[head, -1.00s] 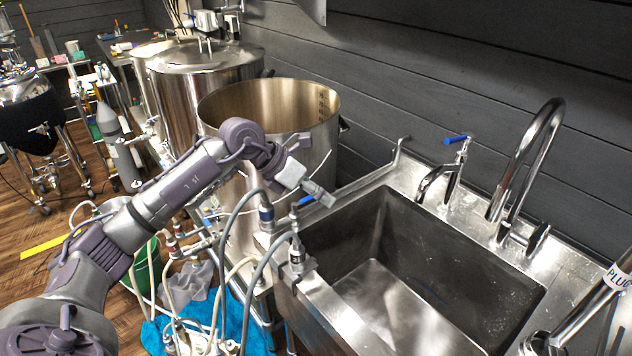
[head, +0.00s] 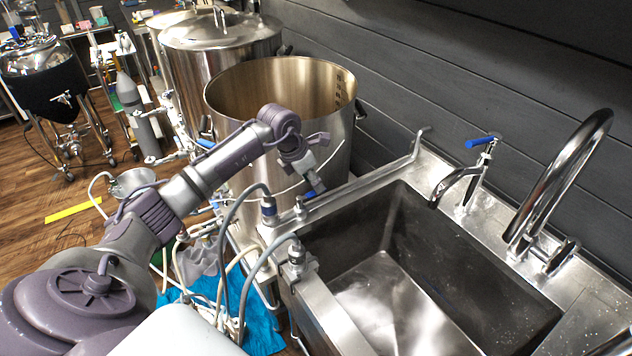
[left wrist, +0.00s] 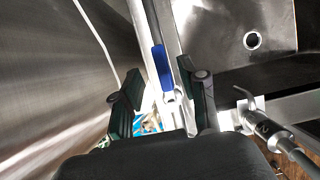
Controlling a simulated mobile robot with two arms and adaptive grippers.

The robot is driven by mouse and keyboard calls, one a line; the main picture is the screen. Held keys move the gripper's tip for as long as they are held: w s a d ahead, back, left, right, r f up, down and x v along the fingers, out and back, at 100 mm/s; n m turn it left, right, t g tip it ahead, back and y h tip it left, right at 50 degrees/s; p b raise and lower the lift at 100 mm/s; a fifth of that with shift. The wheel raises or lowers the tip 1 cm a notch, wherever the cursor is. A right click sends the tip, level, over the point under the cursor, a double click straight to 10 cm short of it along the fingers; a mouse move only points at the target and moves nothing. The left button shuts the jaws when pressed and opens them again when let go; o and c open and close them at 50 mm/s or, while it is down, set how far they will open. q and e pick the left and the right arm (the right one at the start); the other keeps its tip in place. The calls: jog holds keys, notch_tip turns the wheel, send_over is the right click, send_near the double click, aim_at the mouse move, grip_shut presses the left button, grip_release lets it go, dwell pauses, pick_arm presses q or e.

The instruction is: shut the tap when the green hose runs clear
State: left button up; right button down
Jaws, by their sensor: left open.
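A small tap with a blue lever (head: 318,187) stands at the sink's left rear rim, partly hidden by my left gripper (head: 309,178). My left gripper is open and just above this lever. In the left wrist view the blue lever (left wrist: 162,68) shows between the spread fingers (left wrist: 160,84); I cannot tell whether they touch it. A second blue-handled tap (head: 483,142) stands behind the sink. Grey hoses (head: 228,225) with metal fittings run at the sink's left side. My right gripper is out of view.
The steel sink (head: 440,245) looks empty. A tall curved faucet (head: 560,180) rises behind it. A large open kettle (head: 235,150) stands close behind my left arm. Tangled white hoses (head: 185,265) and a blue cloth (head: 262,325) lie below. A drain hole (left wrist: 252,41) shows in the wrist view.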

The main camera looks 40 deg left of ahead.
pick_arm(q)
jog(key=shift+x, duration=1.35)
jog(key=shift+s, duration=0.1)
grip_shut()
